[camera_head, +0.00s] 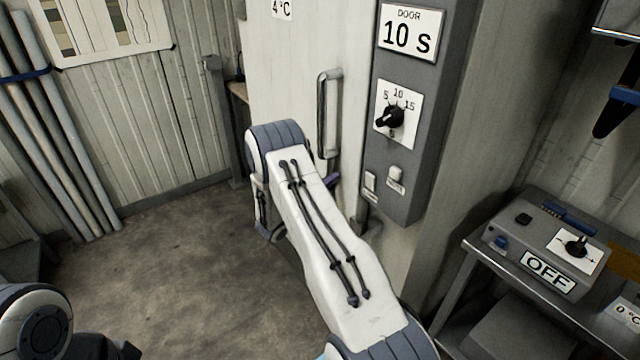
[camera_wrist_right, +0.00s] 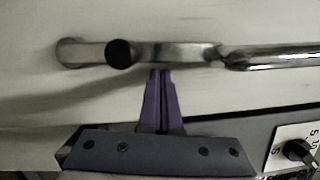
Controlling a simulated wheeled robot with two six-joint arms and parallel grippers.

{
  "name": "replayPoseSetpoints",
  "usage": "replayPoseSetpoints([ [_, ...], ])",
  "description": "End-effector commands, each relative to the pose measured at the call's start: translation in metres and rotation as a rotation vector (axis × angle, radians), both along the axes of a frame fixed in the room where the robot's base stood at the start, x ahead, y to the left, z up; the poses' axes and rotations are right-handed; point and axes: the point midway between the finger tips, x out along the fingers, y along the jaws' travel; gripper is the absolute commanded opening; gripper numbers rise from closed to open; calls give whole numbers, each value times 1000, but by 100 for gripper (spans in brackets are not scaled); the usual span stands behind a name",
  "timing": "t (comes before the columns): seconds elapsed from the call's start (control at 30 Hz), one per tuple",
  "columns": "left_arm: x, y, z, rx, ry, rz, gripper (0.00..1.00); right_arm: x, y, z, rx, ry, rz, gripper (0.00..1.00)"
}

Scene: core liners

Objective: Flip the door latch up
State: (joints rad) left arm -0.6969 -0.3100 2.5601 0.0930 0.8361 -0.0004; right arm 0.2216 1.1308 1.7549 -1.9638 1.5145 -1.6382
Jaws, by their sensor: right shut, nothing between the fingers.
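The pale door (camera_head: 285,70) has a vertical metal handle (camera_head: 324,115) in the head view. In the right wrist view a metal fitting with a dark round end (camera_wrist_right: 120,53) lies across the door (camera_wrist_right: 60,95), in line with the handle's tube (camera_wrist_right: 280,56). I take this fitting for the latch, but cannot tell for sure. My right gripper (camera_head: 332,180) is at the handle's lower end, mostly hidden by my arm. Its purple fingers (camera_wrist_right: 160,75) are together and empty, tips at the fitting's edge. I cannot tell whether they touch. My left gripper is out of view.
A grey control box (camera_head: 415,160) with a dial and two switches stands right of the handle, close to my right gripper. A metal table (camera_head: 475,245) bears a unit reading OFF (camera_head: 545,245). Pipes (camera_head: 50,130) lean at the left. The floor (camera_head: 190,270) is clear.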

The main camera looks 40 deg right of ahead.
Motion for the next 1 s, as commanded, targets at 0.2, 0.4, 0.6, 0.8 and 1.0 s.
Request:
replayPoseSetpoints([
  [0.2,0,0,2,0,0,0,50,-1,-9,2,0,-1,-11,0],
  [0.4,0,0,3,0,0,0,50,-1,-11,2,1,-2,-13,0],
  [0.6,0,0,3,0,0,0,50,-1,-10,2,0,-4,-12,0],
  [0.8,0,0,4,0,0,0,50,-3,-9,2,0,-1,-10,0],
  [1.0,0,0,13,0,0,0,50,-18,2,1,2,2,0,0],
])
